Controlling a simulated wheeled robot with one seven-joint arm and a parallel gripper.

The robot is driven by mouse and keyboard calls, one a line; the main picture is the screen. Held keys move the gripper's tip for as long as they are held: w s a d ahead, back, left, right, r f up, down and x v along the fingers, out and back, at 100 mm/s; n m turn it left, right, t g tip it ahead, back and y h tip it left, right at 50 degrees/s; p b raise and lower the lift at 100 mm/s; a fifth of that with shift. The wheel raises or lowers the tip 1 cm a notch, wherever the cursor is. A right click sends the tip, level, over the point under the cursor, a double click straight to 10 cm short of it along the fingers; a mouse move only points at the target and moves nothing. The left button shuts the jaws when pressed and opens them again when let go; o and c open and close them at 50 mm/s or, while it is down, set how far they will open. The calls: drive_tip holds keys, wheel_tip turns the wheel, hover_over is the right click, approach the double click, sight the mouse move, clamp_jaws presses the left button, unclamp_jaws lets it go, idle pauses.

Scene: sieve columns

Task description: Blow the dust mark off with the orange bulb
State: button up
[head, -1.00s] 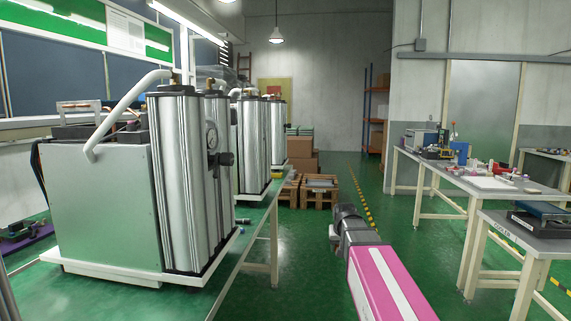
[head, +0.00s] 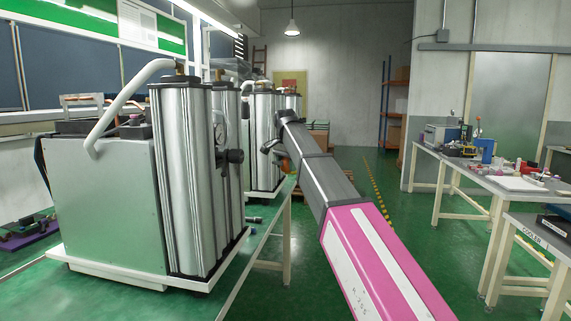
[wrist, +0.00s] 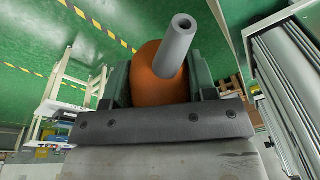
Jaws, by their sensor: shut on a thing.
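My gripper (wrist: 160,82) is shut on the orange bulb (wrist: 150,88), with one dark green finger on each side of it. The bulb's grey nozzle (wrist: 178,45) points away from the gripper. In the head view, my pink and grey arm reaches up toward the silver columns; a small orange-brown patch near its far end is too small to identify. No dust mark can be made out in either view.
The column unit has a grey-green cabinet (head: 100,205) and a white base on a green table (head: 238,285). More columns (head: 263,140) stand behind. At right, a workbench (head: 470,175) holds tools and boxes. The green floor between is largely open.

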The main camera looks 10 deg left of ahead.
drive_tip(key=shift+s+a+r, duration=0.15)
drive_tip(key=shift+a+r, duration=0.3)
drive_tip(key=shift+s+a+r, duration=0.3)
drive_tip(key=shift+s+a, duration=0.55)
drive_tip(key=shift+a, duration=0.15)
drive_tip(key=shift+s+a+r, duration=0.3)
drive_tip(key=shift+s+a, duration=0.55)
drive_tip(key=shift+a, duration=0.1)
drive_tip(key=shift+o, duration=0.6)
drive_tip(key=c, duration=0.5)
drive_tip(key=o, duration=0.5)
